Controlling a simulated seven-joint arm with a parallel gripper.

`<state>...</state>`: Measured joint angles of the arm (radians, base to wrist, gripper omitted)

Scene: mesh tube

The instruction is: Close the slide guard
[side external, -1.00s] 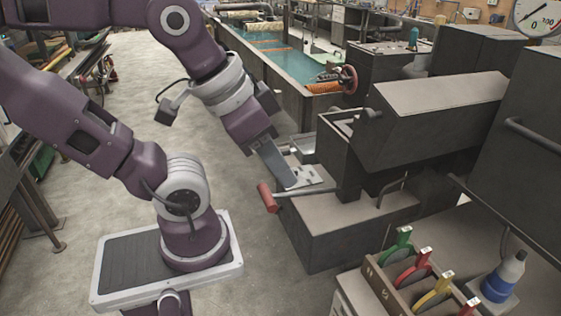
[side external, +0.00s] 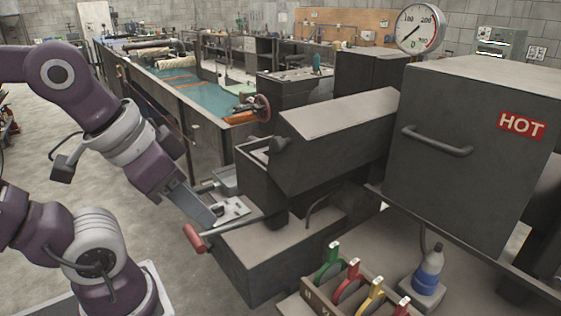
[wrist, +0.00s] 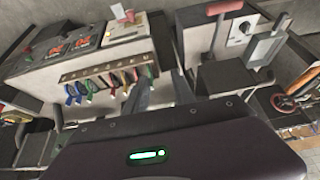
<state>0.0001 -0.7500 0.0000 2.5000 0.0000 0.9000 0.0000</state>
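A dark grey machine has a trough with a raised, slanted hood (side external: 335,125). On its front ledge are a pale metal plate (side external: 234,210) and a small grey framed part (side external: 224,180). I cannot tell which part is the slide guard. A lever with a red handle (side external: 195,238) sticks out in front; a red-gripped lever (wrist: 222,8) also shows in the wrist view. My gripper (side external: 208,220) points down beside the plate and the lever; contact is unclear. In the wrist view my gripper (wrist: 160,80) has its two fingers apart with nothing seen between them.
A large box marked HOT (side external: 470,165) is at the right, with a dial gauge (side external: 420,28) behind. A long water tank (side external: 190,90) runs behind the machine.

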